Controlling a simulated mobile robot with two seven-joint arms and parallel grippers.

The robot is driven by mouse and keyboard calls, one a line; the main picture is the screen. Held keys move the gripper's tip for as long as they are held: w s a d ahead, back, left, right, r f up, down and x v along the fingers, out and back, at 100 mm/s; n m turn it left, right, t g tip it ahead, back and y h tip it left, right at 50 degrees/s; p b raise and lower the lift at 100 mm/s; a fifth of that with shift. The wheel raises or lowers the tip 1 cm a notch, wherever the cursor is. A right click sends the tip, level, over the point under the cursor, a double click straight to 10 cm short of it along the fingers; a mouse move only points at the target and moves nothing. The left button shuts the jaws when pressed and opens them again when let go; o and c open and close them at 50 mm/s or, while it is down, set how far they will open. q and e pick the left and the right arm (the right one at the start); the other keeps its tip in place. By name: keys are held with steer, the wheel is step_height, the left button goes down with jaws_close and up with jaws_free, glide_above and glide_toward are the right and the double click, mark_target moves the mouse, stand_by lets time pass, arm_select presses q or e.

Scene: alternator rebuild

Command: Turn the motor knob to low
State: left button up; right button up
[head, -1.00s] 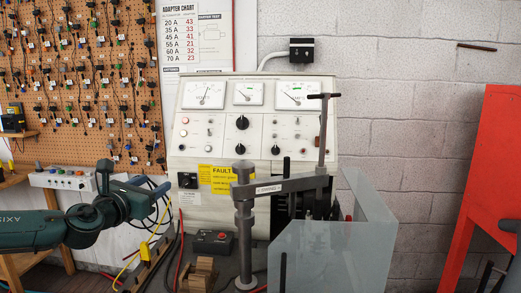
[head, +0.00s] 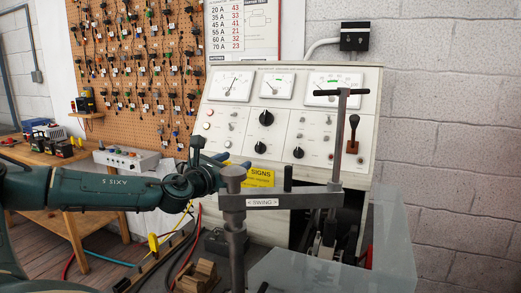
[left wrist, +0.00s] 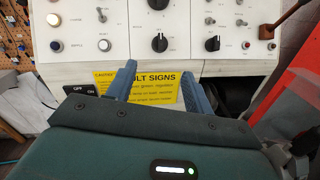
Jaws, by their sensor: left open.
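The test bench panel (head: 285,95) stands ahead with dials on top and black knobs below. A large upper knob (head: 266,118) and two lower knobs, one in the middle (head: 260,147) and one to the right (head: 298,153), show; I cannot read which is the motor knob. My left gripper (head: 235,162) is in front of the panel's lower part, below the knobs, touching none of them. In the left wrist view its blue fingers (left wrist: 159,69) are apart and empty over a yellow sign, with the lower middle knob (left wrist: 160,43) just beyond. My right gripper is out of view.
A grey post with a swing arm (head: 265,201) and T-handle (head: 343,92) stands close to my left gripper. A clear shield (head: 395,240) is at the right. A wooden bench (head: 45,160) is at the left.

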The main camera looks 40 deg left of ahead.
mark_target(256, 150)
arm_select(q)
steer(key=w+p, duration=0.1)
steer(key=w, duration=0.2)
steer(key=w+a+p, duration=0.1)
steer(key=w+p, duration=0.1)
steer(key=w, duration=0.1)
steer(key=w+a+p, duration=0.1)
steer(key=w+p, duration=0.1)
steer(key=w, duration=0.1)
steer(key=shift+w+r, duration=0.1)
steer(key=shift+w, duration=0.6)
steer(key=shift+w+a, duration=0.1)
steer(key=shift+w, duration=0.15)
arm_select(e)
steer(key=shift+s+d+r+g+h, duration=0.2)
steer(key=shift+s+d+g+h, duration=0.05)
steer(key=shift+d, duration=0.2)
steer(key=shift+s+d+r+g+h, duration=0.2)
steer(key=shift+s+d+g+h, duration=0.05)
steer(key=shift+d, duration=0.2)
arm_select(q)
steer(key=shift+c, duration=0.3)
steer(key=c, duration=0.9)
